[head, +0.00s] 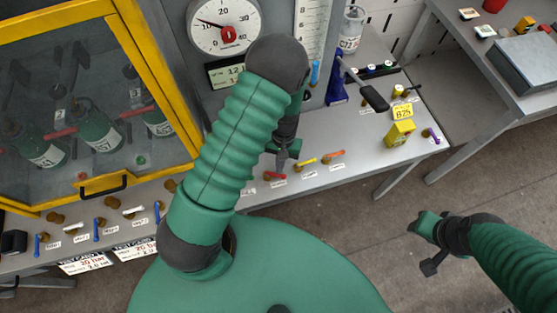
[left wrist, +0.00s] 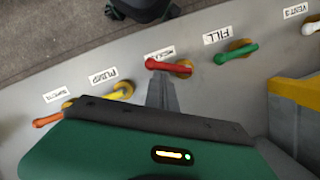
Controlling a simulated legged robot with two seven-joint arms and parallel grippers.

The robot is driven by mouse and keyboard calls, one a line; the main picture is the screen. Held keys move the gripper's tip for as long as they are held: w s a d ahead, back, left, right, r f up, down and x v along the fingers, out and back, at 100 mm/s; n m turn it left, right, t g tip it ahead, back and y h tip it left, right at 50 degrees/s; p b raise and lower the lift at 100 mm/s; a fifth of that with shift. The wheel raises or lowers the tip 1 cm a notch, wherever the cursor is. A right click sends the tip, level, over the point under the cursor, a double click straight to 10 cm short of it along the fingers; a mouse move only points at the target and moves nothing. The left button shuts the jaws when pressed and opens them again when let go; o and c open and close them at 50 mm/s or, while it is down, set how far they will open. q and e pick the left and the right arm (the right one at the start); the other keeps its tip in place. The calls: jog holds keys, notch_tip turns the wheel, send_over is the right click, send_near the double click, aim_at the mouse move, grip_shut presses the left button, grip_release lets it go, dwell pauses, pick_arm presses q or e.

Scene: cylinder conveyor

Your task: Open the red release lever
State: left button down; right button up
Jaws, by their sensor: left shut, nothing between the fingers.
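The red release lever (head: 275,176) is a short red handle on a brass valve at the front of the grey bench. It also shows in the left wrist view (left wrist: 166,66), lying across, with a white label beside it. My left gripper (head: 283,160) points down at it, fingers shut and empty. In the left wrist view the fingertips (left wrist: 160,82) are right beside the red handle; I cannot tell whether they touch it. My right gripper (head: 430,245) hangs over the floor at the right, away from the bench; its finger opening is unclear.
A yellow lever (head: 306,161) and an orange lever (head: 334,154) sit to the right of the red one. A green lever (left wrist: 236,53) is on its other side. A yellow-framed cabinet (head: 140,65) stands at the left, and a yellow block (head: 399,134) at the right.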

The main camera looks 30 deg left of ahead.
pick_arm(q)
jog(key=m, duration=0.1)
jog(key=s+d+m, duration=0.1)
jog(key=m, duration=0.1)
jog(key=shift+y+p, duration=0.3)
jog(key=shift+p, duration=0.05)
jog(key=m, duration=0.1)
jog(key=s+m+p, duration=0.1)
jog(key=m, duration=0.1)
jog(key=shift+s+d+m+y, duration=0.1)
jog(key=shift+d+m+y, duration=0.1)
jog(key=shift+m+y, duration=0.15)
jog(key=m, duration=0.1)
jog(key=s+m+y, duration=0.1)
jog(key=m, duration=0.1)
jog(key=shift+s+d+p, duration=0.1)
jog(key=shift+d+p, duration=0.05)
jog(key=shift+p, duration=0.15)
jog(key=shift+s+m, duration=0.5)
jog(key=shift+m, duration=0.75)
jog(key=p+v, duration=0.8)
jog(key=v, duration=0.2)
jog(key=shift+d+p, duration=0.15)
jog(key=shift+p, duration=0.2)
